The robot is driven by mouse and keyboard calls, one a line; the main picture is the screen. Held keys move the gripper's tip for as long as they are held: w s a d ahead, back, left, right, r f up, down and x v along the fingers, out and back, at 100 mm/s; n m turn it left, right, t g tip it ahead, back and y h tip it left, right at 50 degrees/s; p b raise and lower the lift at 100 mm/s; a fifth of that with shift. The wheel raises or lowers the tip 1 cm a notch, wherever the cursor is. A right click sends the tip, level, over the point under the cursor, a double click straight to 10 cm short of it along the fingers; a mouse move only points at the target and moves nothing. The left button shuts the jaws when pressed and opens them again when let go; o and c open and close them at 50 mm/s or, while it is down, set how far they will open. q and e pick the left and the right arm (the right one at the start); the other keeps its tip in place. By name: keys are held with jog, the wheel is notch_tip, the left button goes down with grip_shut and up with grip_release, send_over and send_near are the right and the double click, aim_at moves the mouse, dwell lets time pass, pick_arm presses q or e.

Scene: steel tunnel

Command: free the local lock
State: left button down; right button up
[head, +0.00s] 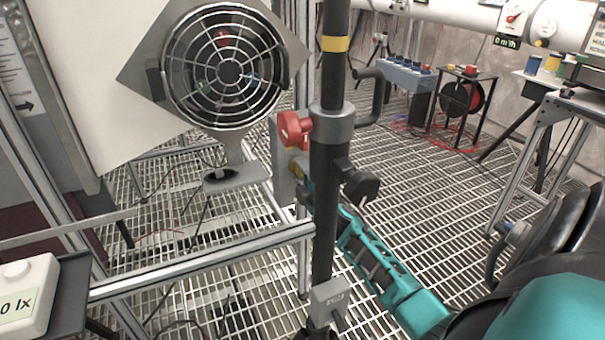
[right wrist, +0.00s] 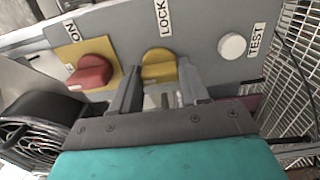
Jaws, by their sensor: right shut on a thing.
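In the right wrist view a grey panel (right wrist: 205,50) carries a yellow knob (right wrist: 158,63) under the label LOCK (right wrist: 163,18). My right gripper (right wrist: 160,90) is in front of the panel with one finger on each side of the yellow knob, shut on it. The knob's lower part is partly hidden between the fingers. In the head view my teal right arm reaches in from the lower right, and its gripper end is partly hidden behind a black pole. My left gripper is not in view.
A red knob (right wrist: 92,72) sits left of the yellow one, and a white TEST button (right wrist: 232,46) right of it. A caged fan (head: 228,72) is at left.

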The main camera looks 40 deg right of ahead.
dwell(0.5)
jog(key=o, duration=1.1)
jog(key=shift+c, duration=0.2)
jog(key=p+v, duration=0.2)
jog(key=v, duration=1.1)
